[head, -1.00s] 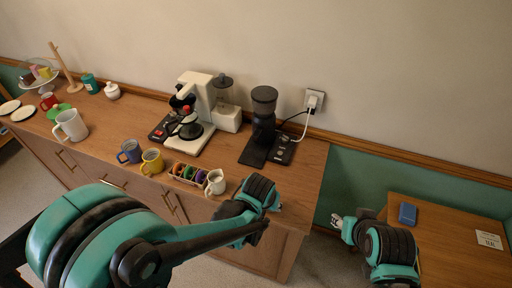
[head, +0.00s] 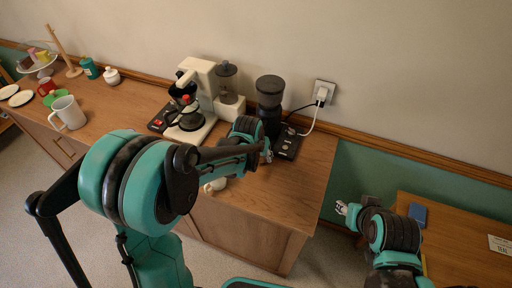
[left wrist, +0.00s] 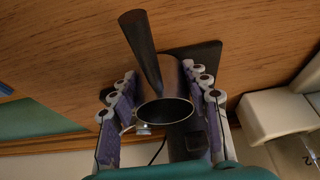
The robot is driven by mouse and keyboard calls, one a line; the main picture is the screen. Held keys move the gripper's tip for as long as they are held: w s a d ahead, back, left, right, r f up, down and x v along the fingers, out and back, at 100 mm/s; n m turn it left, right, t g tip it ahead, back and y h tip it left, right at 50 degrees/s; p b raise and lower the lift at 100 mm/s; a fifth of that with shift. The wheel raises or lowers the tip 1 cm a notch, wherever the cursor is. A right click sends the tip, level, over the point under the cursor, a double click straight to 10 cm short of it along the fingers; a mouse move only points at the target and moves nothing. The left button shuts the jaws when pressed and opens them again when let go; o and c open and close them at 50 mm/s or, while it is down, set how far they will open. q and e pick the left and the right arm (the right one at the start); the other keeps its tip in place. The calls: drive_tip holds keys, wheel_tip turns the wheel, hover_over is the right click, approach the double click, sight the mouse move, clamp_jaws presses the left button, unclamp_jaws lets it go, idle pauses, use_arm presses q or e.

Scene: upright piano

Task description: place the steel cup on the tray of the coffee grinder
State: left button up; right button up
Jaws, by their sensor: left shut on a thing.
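My left gripper (head: 266,151) is at the coffee grinder (head: 269,99), in front of its lower part. In the left wrist view my left gripper (left wrist: 162,112) has its two padded fingers on either side of the steel cup (left wrist: 172,82), shut on it. The cup's round open rim faces the camera, and a dark bar, apparently its handle, sticks out from it. The grinder's dark tray (left wrist: 208,54) shows behind the cup; I cannot tell whether they touch. In the head view the cup is mostly hidden by my gripper. My right gripper (head: 342,208) is away at the right, its opening unclear.
A white coffee machine (head: 201,78) stands left of the grinder. A cream mug (head: 216,185) is partly behind my arm. The counter's right end (head: 302,180) is clear.

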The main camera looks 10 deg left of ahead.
use_arm(q)
drive_tip(key=w+a, duration=0.1)
drive_tip(key=w, duration=0.1)
drive_tip(key=w+a, duration=0.1)
drive_tip(key=w, duration=0.1)
drive_tip(key=shift+a+f+b, duration=0.1)
drive_tip(key=shift+a+b, duration=0.05)
drive_tip(key=shift+b, duration=0.25)
drive_tip(key=shift+w+f+b, duration=0.1)
drive_tip(key=shift+f+b, duration=0.25)
drive_tip(key=shift+r, duration=0.15)
drive_tip(key=shift+f, duration=0.2)
drive_tip(key=o, duration=1.2)
